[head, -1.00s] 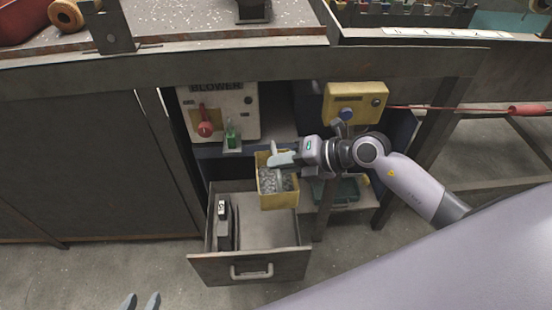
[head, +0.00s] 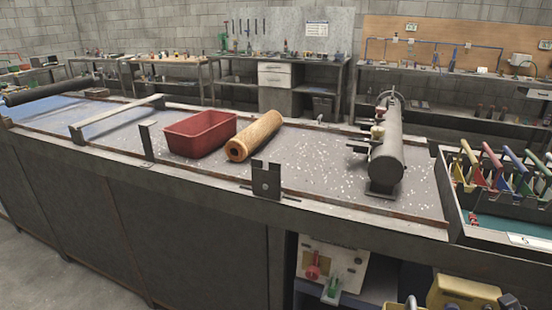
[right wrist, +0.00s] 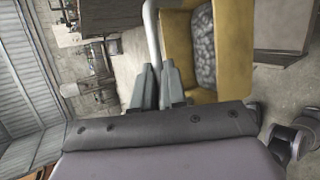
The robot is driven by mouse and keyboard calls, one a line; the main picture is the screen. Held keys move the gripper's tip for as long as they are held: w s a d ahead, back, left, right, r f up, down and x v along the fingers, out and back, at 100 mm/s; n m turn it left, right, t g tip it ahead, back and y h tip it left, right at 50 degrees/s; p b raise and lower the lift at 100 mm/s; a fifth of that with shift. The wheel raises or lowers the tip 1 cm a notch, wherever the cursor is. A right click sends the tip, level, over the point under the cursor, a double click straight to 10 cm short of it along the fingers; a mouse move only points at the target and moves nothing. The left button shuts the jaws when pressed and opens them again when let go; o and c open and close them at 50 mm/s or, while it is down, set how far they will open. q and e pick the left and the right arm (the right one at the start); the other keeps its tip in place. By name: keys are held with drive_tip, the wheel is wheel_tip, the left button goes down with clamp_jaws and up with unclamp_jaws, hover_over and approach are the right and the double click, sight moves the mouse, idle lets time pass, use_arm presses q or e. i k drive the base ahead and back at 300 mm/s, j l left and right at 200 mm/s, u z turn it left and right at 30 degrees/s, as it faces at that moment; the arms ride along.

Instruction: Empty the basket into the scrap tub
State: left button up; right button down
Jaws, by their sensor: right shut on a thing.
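The yellow basket (right wrist: 177,48) shows in the right wrist view, with grey lumpy scrap (right wrist: 203,50) inside it. A pale bar (right wrist: 152,35), which looks like its handle, runs down to my right gripper (right wrist: 150,85). The fingers are shut on it, beside the basket's wall. In the head view the basket is not seen, and only a small grey tip that may be my right gripper shows at the bottom edge. A red open tub (head: 200,133), the only tub in view, stands on the bench top; its inside looks empty. My left gripper is not in view.
An orange-brown roll (head: 254,135) lies right of the tub. A grey cylinder device (head: 386,150) stands further right. Upright brackets (head: 267,180) and a raised rim line the bench's (head: 320,170) front. A blower panel (head: 328,265) and yellow box (head: 462,293) sit below.

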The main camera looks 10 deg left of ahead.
sight(203, 133)
drive_tip(key=i+j, duration=0.1)
drive_tip(key=j, duration=0.35)
drive_tip(key=i+j, duration=0.1)
drive_tip(key=j, duration=0.35)
drive_tip(key=i+j, duration=0.1)
drive_tip(key=j, duration=0.4)
drive_tip(key=i+j, duration=0.1)
drive_tip(key=j, duration=0.35)
drive_tip(key=i+j, duration=0.1)
drive_tip(key=j, duration=0.35)
drive_tip(key=i+j, duration=0.15)
drive_tip(key=j, duration=0.3)
drive_tip(key=i+j, duration=0.1)
drive_tip(key=j, duration=0.35)
drive_tip(key=z, duration=0.05)
